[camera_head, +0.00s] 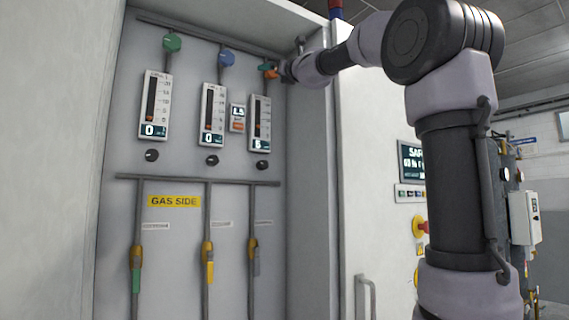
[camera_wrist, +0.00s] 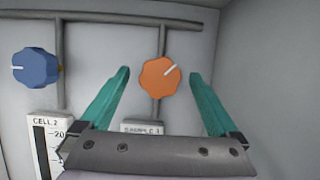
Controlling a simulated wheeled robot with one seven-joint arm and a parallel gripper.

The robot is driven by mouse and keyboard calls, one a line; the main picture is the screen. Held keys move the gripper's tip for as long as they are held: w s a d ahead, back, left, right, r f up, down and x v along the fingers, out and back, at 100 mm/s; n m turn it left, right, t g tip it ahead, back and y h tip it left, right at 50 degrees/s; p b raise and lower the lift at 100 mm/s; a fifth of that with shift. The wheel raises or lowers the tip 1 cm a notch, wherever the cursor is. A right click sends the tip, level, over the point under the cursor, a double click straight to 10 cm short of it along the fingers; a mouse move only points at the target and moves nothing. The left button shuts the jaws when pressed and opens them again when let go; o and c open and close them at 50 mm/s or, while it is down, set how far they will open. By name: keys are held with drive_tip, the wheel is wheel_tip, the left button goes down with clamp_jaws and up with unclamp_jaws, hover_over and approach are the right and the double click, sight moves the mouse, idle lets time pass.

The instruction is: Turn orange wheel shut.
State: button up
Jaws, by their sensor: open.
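The orange wheel (camera_wrist: 161,78) is a lobed knob with a white pointer line aimed to the upper right, on a grey pipe. In the wrist view my gripper (camera_wrist: 160,73) is open, with one teal finger on each side of the wheel and a visible gap on both sides. I cannot tell how deep the fingertips reach. In the head view the orange wheel (camera_head: 270,72) shows at the top right of the panel, partly hidden by my gripper (camera_head: 280,70), which is at its right.
A blue wheel (camera_wrist: 36,67) is left of the orange one, and a green wheel (camera_head: 172,42) is farther left. Gauges (camera_head: 260,124) hang below the wheels. The cabinet's side wall (camera_head: 311,165) stands close on the right. A yellow "GAS SIDE" label (camera_head: 174,201) is lower down.

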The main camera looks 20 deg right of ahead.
drive_tip(key=v, duration=1.1)
drive_tip(key=s+a+f+n+g, duration=0.1)
drive_tip(key=s+f+n+g, duration=0.1)
drive_tip(key=f+n, duration=0.4)
drive_tip(key=s+a+f+n+g, duration=0.2)
drive_tip(key=f+n, duration=0.4)
drive_tip(key=f, duration=0.7)
drive_tip(key=s+a+f+n+g, duration=0.1)
drive_tip(key=s+f+n+g, duration=0.2)
drive_tip(key=f, duration=0.7)
drive_tip(key=n+g, duration=0.2)
drive_tip(key=n, duration=0.1)
drive_tip(key=shift+s+a+n, duration=0.2)
drive_tip(key=shift+s+n, duration=0.1)
drive_tip(key=shift+s, duration=0.05)
